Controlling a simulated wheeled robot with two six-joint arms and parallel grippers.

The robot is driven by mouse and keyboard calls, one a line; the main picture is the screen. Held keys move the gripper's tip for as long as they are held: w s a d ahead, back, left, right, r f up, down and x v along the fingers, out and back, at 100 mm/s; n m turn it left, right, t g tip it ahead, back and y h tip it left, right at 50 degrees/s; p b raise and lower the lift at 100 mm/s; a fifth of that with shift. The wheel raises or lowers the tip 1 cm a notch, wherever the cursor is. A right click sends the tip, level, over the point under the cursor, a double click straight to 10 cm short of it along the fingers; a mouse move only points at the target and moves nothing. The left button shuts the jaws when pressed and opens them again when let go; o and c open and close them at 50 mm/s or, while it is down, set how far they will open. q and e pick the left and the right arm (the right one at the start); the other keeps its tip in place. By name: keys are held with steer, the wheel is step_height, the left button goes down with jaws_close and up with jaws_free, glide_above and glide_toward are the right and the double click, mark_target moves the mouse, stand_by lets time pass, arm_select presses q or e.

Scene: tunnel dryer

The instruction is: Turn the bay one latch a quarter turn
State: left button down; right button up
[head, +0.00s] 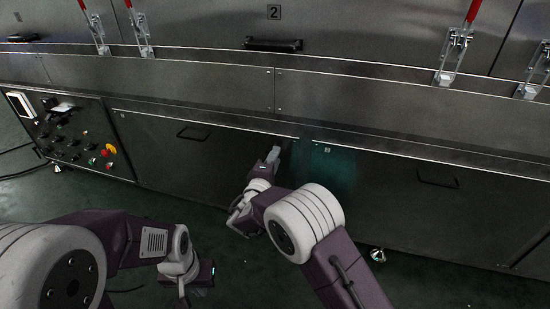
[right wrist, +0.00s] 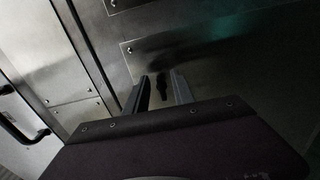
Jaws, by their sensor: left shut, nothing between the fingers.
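In the right wrist view, a small dark piece (right wrist: 162,84), which looks like the latch, shows on the metal panel between my right fingertips. I cannot tell its angle or whether the fingers touch it. My right gripper (right wrist: 159,84) is open, with its two fingers apart on either side of it. In the head view, my right gripper (head: 272,156) is at the upper right corner of the left lower panel (head: 180,160). The latch cannot be made out there. My left gripper (head: 184,294) is shut and empty, low over the floor at the lower left.
A control panel (head: 68,135) with knobs and a red button is at the left. A right lower panel (head: 400,210) has a dark handle (head: 438,178). Red-handled clamps (head: 455,50) line the upper doors. A teal glow lies right of my right gripper. Green floor is open in front.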

steer(key=p+v, duration=0.4)
steer(key=v, duration=0.4)
steer(key=shift+s, duration=0.35)
steer(key=shift+a+r, duration=0.1)
